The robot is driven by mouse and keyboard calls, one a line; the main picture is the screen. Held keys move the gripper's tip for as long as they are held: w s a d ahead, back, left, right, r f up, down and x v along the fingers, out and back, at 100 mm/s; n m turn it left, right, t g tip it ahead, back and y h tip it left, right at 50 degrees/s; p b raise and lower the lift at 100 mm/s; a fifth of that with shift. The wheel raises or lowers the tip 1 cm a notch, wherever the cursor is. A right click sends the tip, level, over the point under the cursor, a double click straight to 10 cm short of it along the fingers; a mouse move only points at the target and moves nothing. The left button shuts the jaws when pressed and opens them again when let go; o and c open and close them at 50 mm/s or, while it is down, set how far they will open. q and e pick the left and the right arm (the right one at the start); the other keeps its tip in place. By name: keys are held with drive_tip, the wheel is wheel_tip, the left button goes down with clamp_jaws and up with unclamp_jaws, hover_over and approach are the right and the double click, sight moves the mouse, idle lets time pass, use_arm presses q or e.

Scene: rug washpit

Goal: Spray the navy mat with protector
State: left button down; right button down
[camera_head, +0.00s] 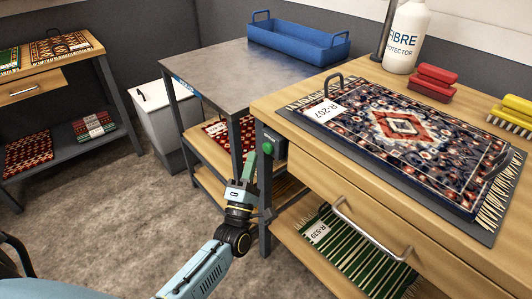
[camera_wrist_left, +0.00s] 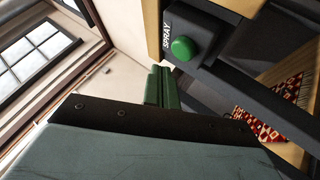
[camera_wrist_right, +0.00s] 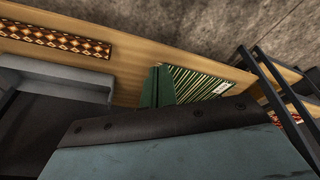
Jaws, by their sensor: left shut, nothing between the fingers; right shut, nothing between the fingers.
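The navy mat (camera_head: 385,128), with a red and cream medallion, fringes and a tag reading R-207, lies flat on a grey handled board (camera_head: 300,119) on the wooden bench. A white bottle labelled fibre protector (camera_head: 406,38) stands behind it. A green button (camera_head: 268,148) sits on a dark box at the bench's left corner; in the left wrist view the button (camera_wrist_left: 182,48) is marked SPRAY. My left gripper (camera_head: 247,160) is shut and empty, close beside the button; contact cannot be told. My right gripper (camera_wrist_right: 158,86) is shut and empty, outside the head view.
A green striped rug (camera_head: 345,250) lies on the shelf below the bench drawer handle (camera_head: 370,232). A grey metal table (camera_head: 225,70) holds a blue tray (camera_head: 297,40). Open floor lies left.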

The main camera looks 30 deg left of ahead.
sight(264, 144)
use_arm(q)
drive_tip(key=shift+w+d, duration=0.25)
drive_tip(key=shift+w, duration=0.4)
use_arm(e)
drive_tip(key=shift+s+a+r, duration=0.15)
drive_tip(key=shift+a+r, duration=0.05)
drive_tip(key=shift+r, duration=0.65)
use_arm(q)
drive_tip(key=shift+w, duration=0.1)
use_arm(e)
drive_tip(key=shift+f, duration=0.1)
idle(0.6)
use_arm(q)
drive_tip(key=shift+w+d+b, duration=0.15)
drive_tip(key=shift+w+b, duration=0.15)
drive_tip(key=shift+b, duration=0.1)
use_arm(e)
drive_tip(key=shift+f, duration=0.15)
